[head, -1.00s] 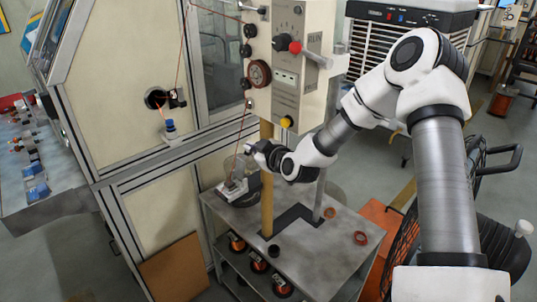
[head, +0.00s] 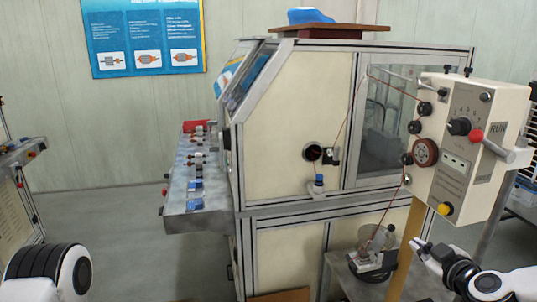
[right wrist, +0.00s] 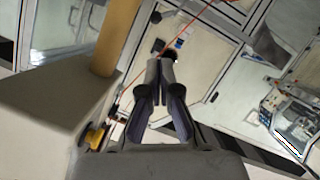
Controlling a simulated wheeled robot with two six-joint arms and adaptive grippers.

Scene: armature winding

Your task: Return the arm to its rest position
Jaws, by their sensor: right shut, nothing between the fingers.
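My right gripper (head: 418,246) is at the lower right of the head view, beside the yellow post under the wire tensioner box (head: 466,148). It also shows in the right wrist view (right wrist: 160,64), with its two fingers together and nothing between them. A part of my left arm shows at the lower left of the head view; its gripper is not in view. The copper wire (head: 396,192) runs from the wire spool (head: 378,240) up to the tensioner's rollers and across to the winding machine (head: 290,110).
The spool stands on a grey cart (head: 345,270), close to my right gripper. A bench (head: 197,200) with several small parts sits left of the machine. A blue poster (head: 143,40) hangs behind.

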